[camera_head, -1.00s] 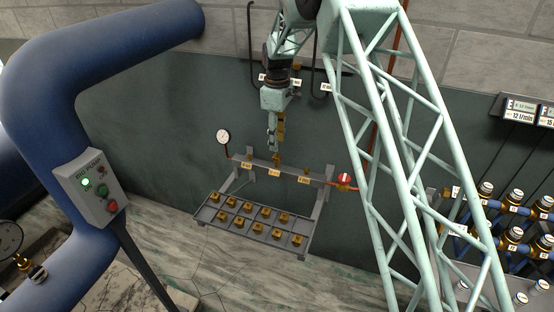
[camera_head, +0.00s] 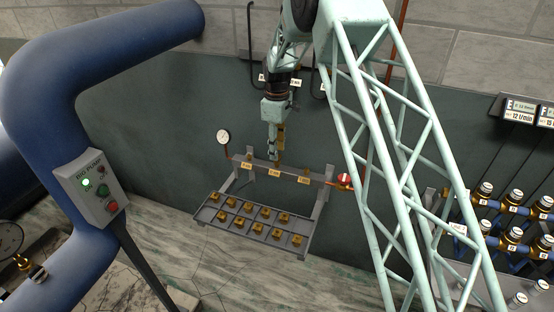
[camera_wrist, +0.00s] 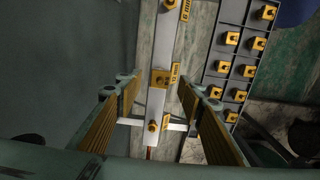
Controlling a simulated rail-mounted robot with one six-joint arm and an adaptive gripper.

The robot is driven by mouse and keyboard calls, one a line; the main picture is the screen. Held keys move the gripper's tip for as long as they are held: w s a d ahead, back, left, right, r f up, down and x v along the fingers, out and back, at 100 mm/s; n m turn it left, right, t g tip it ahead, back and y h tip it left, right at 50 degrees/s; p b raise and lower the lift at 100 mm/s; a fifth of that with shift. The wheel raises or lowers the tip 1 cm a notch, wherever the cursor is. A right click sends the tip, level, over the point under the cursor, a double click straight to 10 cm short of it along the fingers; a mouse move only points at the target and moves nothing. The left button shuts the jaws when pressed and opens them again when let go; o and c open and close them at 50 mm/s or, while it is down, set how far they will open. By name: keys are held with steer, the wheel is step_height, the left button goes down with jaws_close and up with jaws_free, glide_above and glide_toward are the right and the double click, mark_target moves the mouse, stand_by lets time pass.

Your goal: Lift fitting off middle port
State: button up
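My gripper (camera_head: 274,160) points down at this middle port. In the wrist view, my gripper's (camera_wrist: 162,88) two orange-padded fingers stand apart on either side of the fitting, with gaps showing on both sides. The gripper is open and holds nothing. In the head view the fingers partly hide the fitting.
Neighbouring ports with labels sit left (camera_head: 247,164) and right (camera_head: 304,180) on the rail. A tray (camera_head: 262,237) of several brass fittings lies below in front. A gauge (camera_head: 223,137) stands left, a red-capped valve (camera_head: 345,180) right. The dark wall is behind.

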steer(key=shift+f, duration=1.9)
steer(key=shift+c, duration=0.4)
steer(key=c, duration=0.9)
steer(key=shift+r, duration=0.15)
steer(key=shift+r, duration=1.5)
steer(key=shift+s+r, duration=0.15)
steer(key=s+d, duration=0.2)
steer(key=s, duration=0.2)
steer(key=s+d+r+b, duration=0.1)
steer(key=s+d, duration=0.1)
steer(key=s, duration=0.3)
steer(key=s+d, duration=0.2)
steer(key=s, duration=0.3)
steer(key=shift+s+d+r, duration=0.2)
steer(key=shift+d+r, duration=0.05)
